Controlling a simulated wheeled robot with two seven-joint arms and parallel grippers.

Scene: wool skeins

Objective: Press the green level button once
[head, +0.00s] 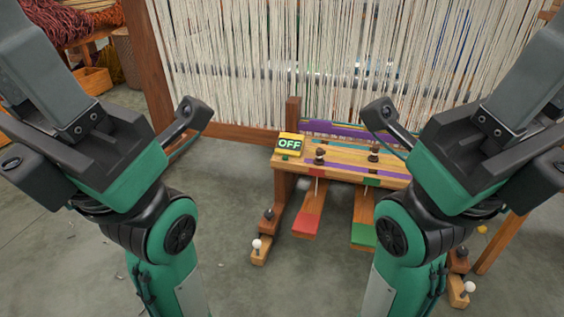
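A low wooden bench (408,171) stands in front of the loom. Below its front edge a green-ended wooden pedal (363,233) slopes to the floor, partly covered by my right arm. A green patch (371,181) sits on the bench edge above it. I cannot tell which green part is the level button. I make out no fingertips of either gripper.
A red-ended pedal (307,224) lies left of the green one. Two dark knobs (320,155) (374,154) stand on the bench. White warp threads (285,60) hang behind. White-topped pegs (257,244) (469,287) stand on the floor rails. Open floor lies between my arms.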

